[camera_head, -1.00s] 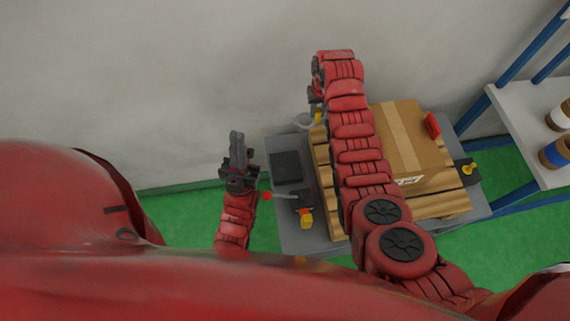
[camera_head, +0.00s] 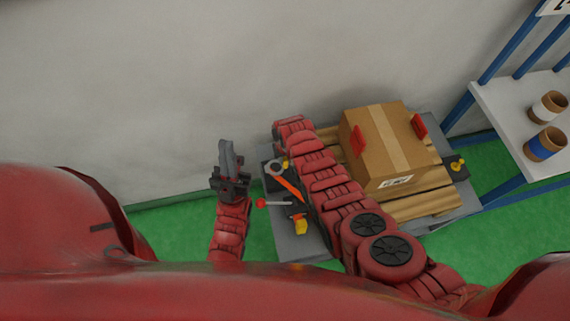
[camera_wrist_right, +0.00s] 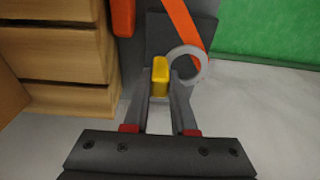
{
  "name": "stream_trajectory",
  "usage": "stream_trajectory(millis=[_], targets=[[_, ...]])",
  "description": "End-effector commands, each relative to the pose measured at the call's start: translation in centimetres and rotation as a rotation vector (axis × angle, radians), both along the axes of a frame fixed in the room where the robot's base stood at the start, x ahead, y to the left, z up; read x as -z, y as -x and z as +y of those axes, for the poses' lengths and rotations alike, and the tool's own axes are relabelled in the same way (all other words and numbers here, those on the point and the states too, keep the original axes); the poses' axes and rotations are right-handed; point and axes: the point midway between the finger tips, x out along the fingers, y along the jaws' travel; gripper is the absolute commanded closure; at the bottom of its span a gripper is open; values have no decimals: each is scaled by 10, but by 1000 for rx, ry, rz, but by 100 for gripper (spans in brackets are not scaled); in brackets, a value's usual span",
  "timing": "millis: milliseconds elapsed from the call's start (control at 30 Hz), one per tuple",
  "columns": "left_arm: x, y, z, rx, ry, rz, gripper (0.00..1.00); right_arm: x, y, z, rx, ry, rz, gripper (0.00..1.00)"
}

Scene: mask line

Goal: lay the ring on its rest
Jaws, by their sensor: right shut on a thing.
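The grey ring (camera_head: 275,167) has a yellow block (camera_head: 286,163) beside it and an orange bar (camera_head: 288,187) running off to the lower right. The ring (camera_wrist_right: 187,64) also shows in the right wrist view, by the right fingertip. My right gripper (camera_wrist_right: 160,78) is shut on the yellow block (camera_wrist_right: 159,75). The ring overlaps the far left part of a dark flat pad (camera_head: 270,181) on the grey table; I cannot tell whether it touches. Which part is the rest is not clear. My left gripper (camera_head: 229,158) points up, left of the table; its jaw gap is unclear.
A cardboard box (camera_head: 385,145) with red pieces on its sides sits on a wooden pallet (camera_head: 425,205). A red-knobbed lever (camera_head: 261,203) and a yellow part (camera_head: 301,226) lie near the table's left side. A shelf (camera_head: 510,110) with rolls stands right.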

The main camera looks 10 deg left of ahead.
Motion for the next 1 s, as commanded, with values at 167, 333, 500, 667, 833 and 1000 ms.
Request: stream_trajectory(millis=[167,333,500,667,833,1000], targets=[[3,0,0,0,0,0,100,4,-2,1,0,-2,-4,100],[8,0,0,0,0,0,100,14,0,0,0,0,-1,100],[32,0,0,0,0,0,100,41,-1,1,0,-1,-3,100],[30,0,0,0,0,0,100,40,-1,0,1,-1,-2,100],[31,0,0,0,0,0,100,41,-1,0,1,-1,-3,100],[33,0,0,0,0,0,100,43,-1,0,1,-1,-3,63]])
